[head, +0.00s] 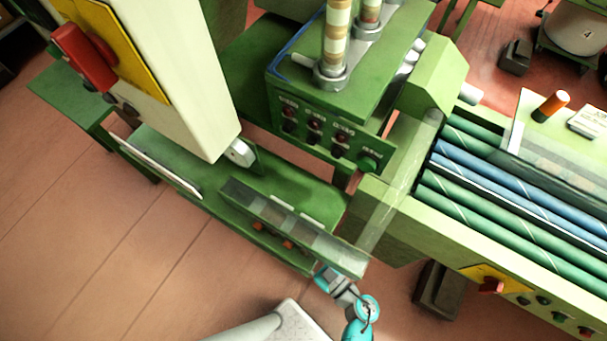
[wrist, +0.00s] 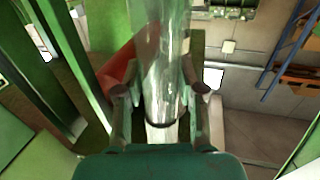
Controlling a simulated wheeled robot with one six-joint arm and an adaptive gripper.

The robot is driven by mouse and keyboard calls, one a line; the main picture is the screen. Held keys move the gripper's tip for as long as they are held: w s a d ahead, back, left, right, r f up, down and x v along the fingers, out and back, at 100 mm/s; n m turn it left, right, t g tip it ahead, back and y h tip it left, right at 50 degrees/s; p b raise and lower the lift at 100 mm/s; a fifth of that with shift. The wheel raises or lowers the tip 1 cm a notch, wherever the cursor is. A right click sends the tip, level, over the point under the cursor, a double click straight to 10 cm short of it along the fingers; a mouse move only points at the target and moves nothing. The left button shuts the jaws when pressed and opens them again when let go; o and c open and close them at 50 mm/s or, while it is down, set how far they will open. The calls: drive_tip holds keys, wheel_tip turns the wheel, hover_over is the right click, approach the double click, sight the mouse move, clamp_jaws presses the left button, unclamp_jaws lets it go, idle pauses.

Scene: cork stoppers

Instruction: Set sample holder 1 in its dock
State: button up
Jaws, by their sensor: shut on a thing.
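In the wrist view, my gripper (wrist: 160,92) is shut on a clear, glassy cylinder (wrist: 165,60), one finger on each side. The cylinder stretches away from the gripper, and its far end runs out of the top of the picture. I take it for sample holder 1, but no number shows on it. In the head view, my arm's teal joints show at the bottom centre, below the green machine; I cannot make out the gripper's fingers there. I cannot tell which part is the dock.
In the head view, a grey banded bar (head: 275,218) lies along the low green bench (head: 165,150). A green control box (head: 310,120) with knobs stands behind it. Green and blue rollers (head: 520,190) lie at right. Bare floor (head: 110,250) is at lower left.

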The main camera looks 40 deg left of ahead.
drive_tip(key=shift+f, duration=2.25)
drive_tip(key=shift+d+f, duration=0.15)
drive_tip(key=shift+f, duration=1.2)
idle(1.3)
drive_tip(key=o, duration=1.2)
drive_tip(key=shift+o, duration=0.2)
drive_tip(key=shift+d, duration=0.1)
drive_tip(key=d, duration=1.1)
drive_tip(key=shift+d, duration=0.4)
drive_tip(key=shift+s, duration=0.15)
